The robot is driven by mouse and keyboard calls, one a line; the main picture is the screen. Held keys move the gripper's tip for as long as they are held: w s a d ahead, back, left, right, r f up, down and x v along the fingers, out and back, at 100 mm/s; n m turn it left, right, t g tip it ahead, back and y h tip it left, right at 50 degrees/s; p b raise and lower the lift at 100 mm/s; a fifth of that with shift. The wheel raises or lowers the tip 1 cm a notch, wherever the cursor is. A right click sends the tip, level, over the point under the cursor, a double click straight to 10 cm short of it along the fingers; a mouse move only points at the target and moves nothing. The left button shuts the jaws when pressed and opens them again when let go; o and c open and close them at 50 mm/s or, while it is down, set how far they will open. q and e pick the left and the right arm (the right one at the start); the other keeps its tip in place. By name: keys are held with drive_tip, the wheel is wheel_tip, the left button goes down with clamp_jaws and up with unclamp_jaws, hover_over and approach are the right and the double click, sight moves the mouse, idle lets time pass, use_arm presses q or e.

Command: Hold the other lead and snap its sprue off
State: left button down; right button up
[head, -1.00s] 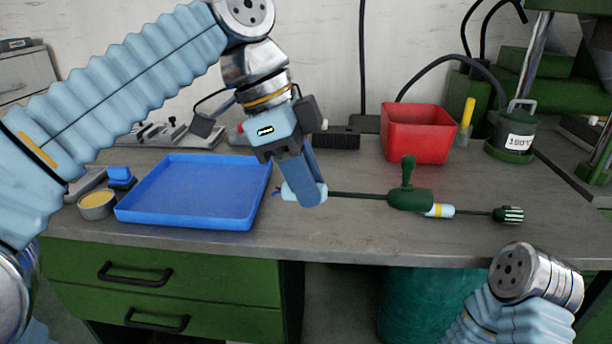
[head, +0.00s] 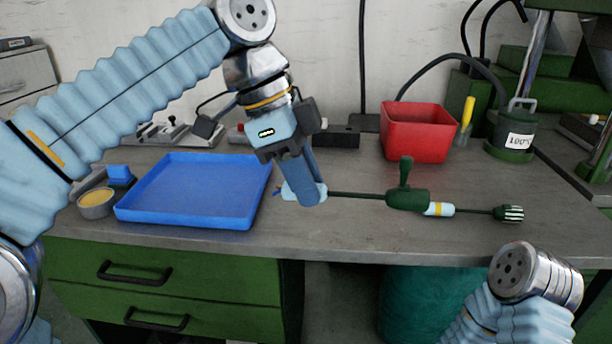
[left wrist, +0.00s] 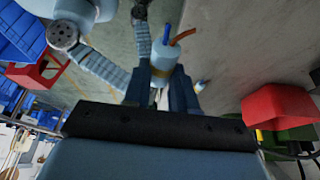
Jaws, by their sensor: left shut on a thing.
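The lead lies along the front of the bench. It has a light-blue end piece (head: 290,191), a thin dark cable (head: 355,195), a dark green moulded body (head: 408,200), a light-blue sleeve with a yellow band (head: 438,209) and a dark ribbed end with pale stripes (head: 510,214). A green sprue (head: 405,172) stands upright on the body. My left gripper (head: 310,200) is shut on the light-blue end piece. In the left wrist view this piece (left wrist: 166,55) sits between the fingers, with blue and orange wires sticking out. My right gripper is out of view.
A blue tray (head: 195,222) lies left of the lead. A red bin (head: 418,135) stands behind the sprue. A green pot with a temperature label (head: 511,140) and a yellow-handled tool (head: 467,112) are at the back right. A round tin (head: 95,204) stands at the left.

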sight(313, 212)
use_arm(q)
drive_tip(key=shift+w+a+f, duration=0.2)
drive_tip(key=shift+w+f, duration=1.45)
drive_tip(key=shift+w, duration=0.15)
drive_tip(key=shift+w+a+f, duration=0.15)
drive_tip(key=shift+w+f, duration=1.45)
drive_tip(key=shift+w, duration=0.15)
drive_tip(key=shift+w+a+f+p, duration=0.15)
drive_tip(key=shift+w+f+p, duration=0.05)
drive_tip(key=shift+w+f, duration=1)
drive_tip(key=shift+w+a+f+p, duration=0.1)
drive_tip(key=shift+w+f+p, duration=0.05)
drive_tip(key=shift+w+f, duration=1.35)
drive_tip(key=shift+w, duration=0.3)
drive_tip(key=shift+f, duration=0.15)
